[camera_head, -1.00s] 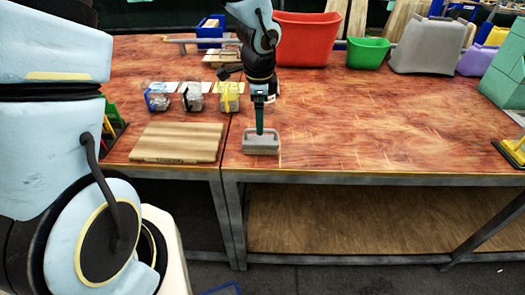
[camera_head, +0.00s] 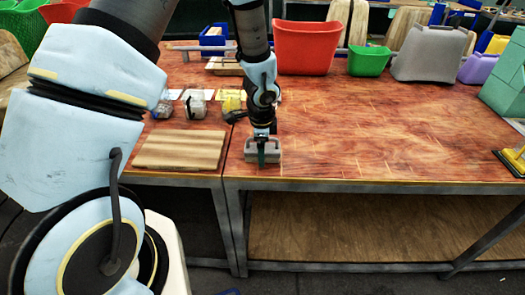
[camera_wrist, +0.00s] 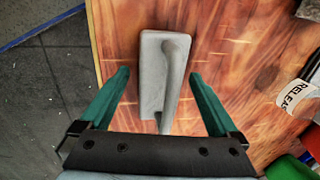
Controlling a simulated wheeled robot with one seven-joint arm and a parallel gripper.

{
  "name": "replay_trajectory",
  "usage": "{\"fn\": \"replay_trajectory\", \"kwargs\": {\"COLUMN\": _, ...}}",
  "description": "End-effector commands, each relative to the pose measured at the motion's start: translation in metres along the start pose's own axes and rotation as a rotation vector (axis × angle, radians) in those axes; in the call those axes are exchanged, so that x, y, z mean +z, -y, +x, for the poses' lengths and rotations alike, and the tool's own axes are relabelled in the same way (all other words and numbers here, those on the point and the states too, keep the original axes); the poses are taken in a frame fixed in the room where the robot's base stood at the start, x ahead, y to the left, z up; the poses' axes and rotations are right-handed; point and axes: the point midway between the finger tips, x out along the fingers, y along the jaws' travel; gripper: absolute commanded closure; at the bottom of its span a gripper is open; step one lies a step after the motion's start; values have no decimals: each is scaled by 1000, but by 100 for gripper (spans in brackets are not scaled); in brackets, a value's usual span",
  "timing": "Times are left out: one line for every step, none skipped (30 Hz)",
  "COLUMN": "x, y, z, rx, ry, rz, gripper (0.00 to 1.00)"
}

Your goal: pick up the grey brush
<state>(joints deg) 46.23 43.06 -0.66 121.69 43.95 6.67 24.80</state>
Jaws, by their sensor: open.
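The grey brush (camera_wrist: 152,75) lies on the red-brown wooden table in the wrist view, with its bar-like handle facing up toward the camera. My gripper (camera_wrist: 160,82) is open, with one green finger on each side of the brush and gaps on both sides. In the head view the brush (camera_head: 250,156) sits near the front edge of the table, left of its middle. My gripper (camera_head: 264,160) is right over it and covers part of it. Whether the fingers touch the table cannot be told.
A wooden board (camera_head: 180,150) lies to the left of the brush. A red bin (camera_head: 305,48), a green bin (camera_head: 368,58) and a grey bin (camera_head: 430,50) line the back.

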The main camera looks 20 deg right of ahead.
Motion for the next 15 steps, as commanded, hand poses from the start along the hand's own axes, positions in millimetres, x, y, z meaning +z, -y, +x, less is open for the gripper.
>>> {"fn": "replay_trajectory", "kwargs": {"x": 0, "y": 0, "z": 0, "rx": 0, "ry": 0, "rz": 0, "gripper": 4}}
{"fn": "replay_trajectory", "kwargs": {"x": 0, "y": 0, "z": 0, "rx": -1, "ry": 0, "rz": 0, "gripper": 4}}
{"fn": "replay_trajectory", "kwargs": {"x": 0, "y": 0, "z": 0, "rx": -1, "ry": 0, "rz": 0, "gripper": 4}}
{"fn": "replay_trajectory", "kwargs": {"x": 0, "y": 0, "z": 0, "rx": -1, "ry": 0, "rz": 0, "gripper": 4}}
{"fn": "replay_trajectory", "kwargs": {"x": 0, "y": 0, "z": 0, "rx": -1, "ry": 0, "rz": 0, "gripper": 4}}
{"fn": "replay_trajectory", "kwargs": {"x": 0, "y": 0, "z": 0, "rx": -1, "ry": 0, "rz": 0, "gripper": 8}}
{"fn": "replay_trajectory", "kwargs": {"x": 0, "y": 0, "z": 0, "rx": 0, "ry": 0, "rz": 0, "gripper": 11}}
{"fn": "replay_trajectory", "kwargs": {"x": 0, "y": 0, "z": 0, "rx": 0, "ry": 0, "rz": 0, "gripper": 15}}
{"fn": "replay_trajectory", "kwargs": {"x": 0, "y": 0, "z": 0, "rx": 0, "ry": 0, "rz": 0, "gripper": 19}}
{"fn": "replay_trajectory", "kwargs": {"x": 0, "y": 0, "z": 0, "rx": 0, "ry": 0, "rz": 0, "gripper": 23}}
{"fn": "replay_trajectory", "kwargs": {"x": 0, "y": 0, "z": 0, "rx": 0, "ry": 0, "rz": 0, "gripper": 26}}
{"fn": "replay_trajectory", "kwargs": {"x": 0, "y": 0, "z": 0, "rx": 0, "ry": 0, "rz": 0, "gripper": 31}}
{"fn": "replay_trajectory", "kwargs": {"x": 0, "y": 0, "z": 0, "rx": 0, "ry": 0, "rz": 0, "gripper": 34}}
{"fn": "replay_trajectory", "kwargs": {"x": 0, "y": 0, "z": 0, "rx": 0, "ry": 0, "rz": 0, "gripper": 37}}
{"fn": "replay_trajectory", "kwargs": {"x": 0, "y": 0, "z": 0, "rx": 0, "ry": 0, "rz": 0, "gripper": 42}}
